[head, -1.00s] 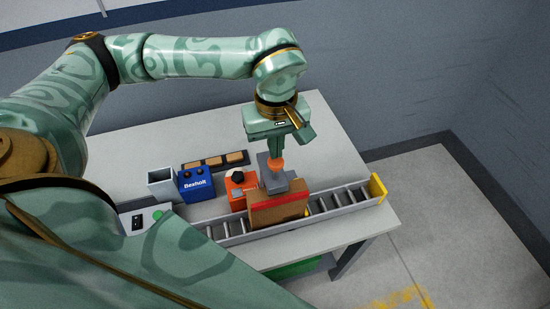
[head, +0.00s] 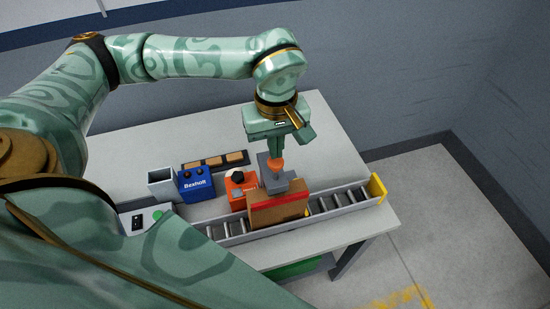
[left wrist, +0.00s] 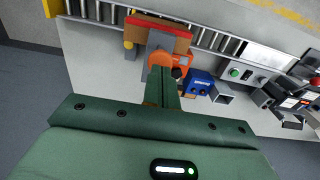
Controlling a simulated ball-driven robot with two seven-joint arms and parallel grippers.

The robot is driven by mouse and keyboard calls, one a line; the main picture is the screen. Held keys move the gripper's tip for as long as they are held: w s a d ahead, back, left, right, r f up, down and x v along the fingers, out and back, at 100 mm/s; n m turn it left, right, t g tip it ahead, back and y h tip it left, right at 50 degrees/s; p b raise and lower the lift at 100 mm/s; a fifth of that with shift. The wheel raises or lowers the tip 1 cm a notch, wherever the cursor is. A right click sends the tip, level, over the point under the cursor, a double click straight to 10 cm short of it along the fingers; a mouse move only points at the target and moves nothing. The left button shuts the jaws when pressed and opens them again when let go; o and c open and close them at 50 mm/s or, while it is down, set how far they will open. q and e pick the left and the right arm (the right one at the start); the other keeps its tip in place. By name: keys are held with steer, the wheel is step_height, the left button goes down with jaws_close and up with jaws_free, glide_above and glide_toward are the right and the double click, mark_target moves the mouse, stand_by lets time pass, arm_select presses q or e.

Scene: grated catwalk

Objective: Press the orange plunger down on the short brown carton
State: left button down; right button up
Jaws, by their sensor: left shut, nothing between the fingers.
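The brown carton (head: 278,212), with a red band along its top, stands on the roller conveyor. It also shows in the left wrist view (left wrist: 150,24). A grey press head sits over the carton's top, with the orange plunger (head: 276,165) standing up from it. My left gripper (head: 275,154) is shut and empty, pointing down with its fingertips at the top of the plunger. I cannot tell exactly whether they touch. In the left wrist view the shut fingers (left wrist: 162,84) hide part of the plunger. My right gripper is not in view.
Left of the press stand an orange unit (head: 237,184) with a black knob, a blue box (head: 196,184) and a grey open bin (head: 161,183). A tray of brown blocks (head: 217,162) lies behind. A yellow end stop (head: 377,187) closes the conveyor. The table's back right is clear.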

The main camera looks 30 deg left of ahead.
arm_select(q)
steer(key=shift+f, duration=0.2)
steer(key=shift+f+b, duration=1.25)
steer(key=shift+f, duration=0.3)
step_height(320, 180, up, 10)
steer(key=p, duration=0.7)
steer(key=shift+f, duration=0.15)
steer(key=shift+f, duration=0.1)
